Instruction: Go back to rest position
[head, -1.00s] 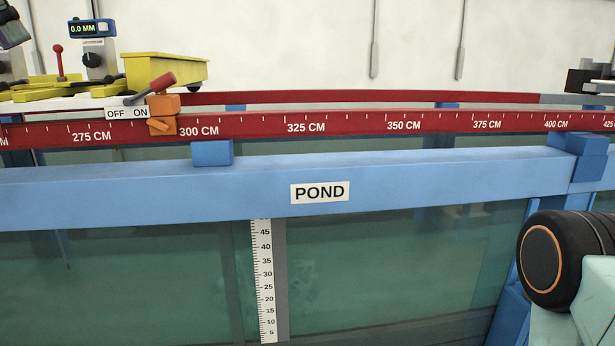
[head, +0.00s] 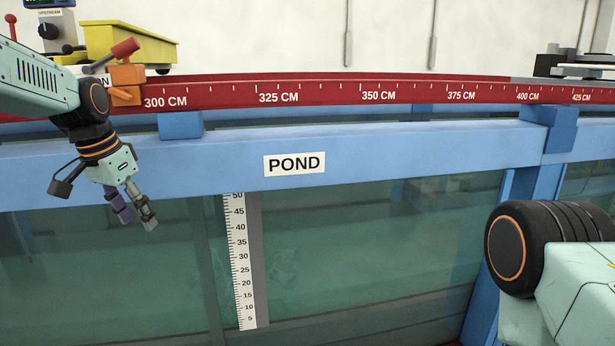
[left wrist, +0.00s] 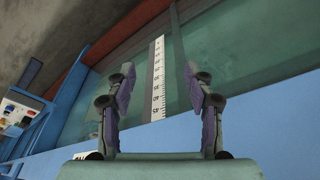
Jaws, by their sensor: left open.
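My left gripper (head: 136,222) hangs in front of the blue flume rail in the head view, its fingers pointing down. It is empty. In the left wrist view its two fingers (left wrist: 160,105) stand apart, with the glass wall and the white depth scale behind them. In the head view part of my right arm (head: 545,265) shows at the lower right; its gripper is out of the picture.
The blue rail (head: 400,160) with the POND label (head: 294,165) runs across the flume above the glass. An orange clamp with a red-handled lever (head: 125,75) sits on the red scale rail (head: 420,93) close behind my left arm. A yellow hopper (head: 130,42) stands behind it.

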